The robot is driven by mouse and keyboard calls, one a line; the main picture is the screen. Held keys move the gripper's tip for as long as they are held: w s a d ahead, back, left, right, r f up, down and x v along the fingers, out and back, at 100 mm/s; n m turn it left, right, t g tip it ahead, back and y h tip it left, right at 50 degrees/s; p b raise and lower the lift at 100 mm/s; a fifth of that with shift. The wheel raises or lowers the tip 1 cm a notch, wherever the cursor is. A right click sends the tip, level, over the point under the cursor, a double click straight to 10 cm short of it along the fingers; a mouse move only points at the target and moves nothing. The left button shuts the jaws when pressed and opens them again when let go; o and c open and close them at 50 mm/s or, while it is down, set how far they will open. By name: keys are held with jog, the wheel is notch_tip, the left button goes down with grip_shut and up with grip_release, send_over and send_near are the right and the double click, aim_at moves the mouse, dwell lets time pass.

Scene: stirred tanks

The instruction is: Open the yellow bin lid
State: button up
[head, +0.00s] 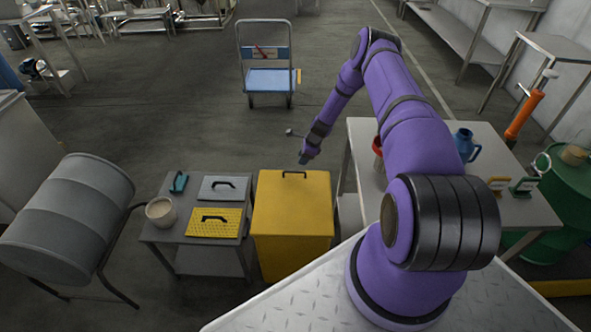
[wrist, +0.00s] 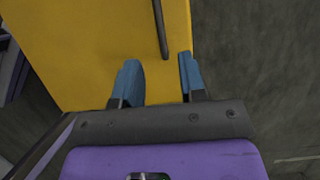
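The yellow bin (head: 292,222) stands on the floor in the middle of the head view, between two tables. Its flat yellow lid (head: 290,190) is down on it, with a dark bar handle (head: 294,173) near the far edge. In the wrist view the lid (wrist: 100,40) fills the upper left and the handle (wrist: 160,28) shows at top centre. My gripper (head: 304,160) is above the far edge of the bin. In the wrist view the blue fingers of my gripper (wrist: 160,75) are apart with nothing between them. The handle lies beyond the fingertips, roughly in line with the gap.
Left of the bin is a low grey table (head: 167,229) with a yellow tray (head: 214,223), a grey tray and a beige bucket (head: 160,212). A grey drum (head: 68,222) lies farther left. A steel table (head: 356,135) stands at right. A blue cart (head: 271,80) stands behind on open floor.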

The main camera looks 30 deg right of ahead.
jog(key=x, duration=0.8)
jog(key=shift+c, duration=0.3)
grip_shut()
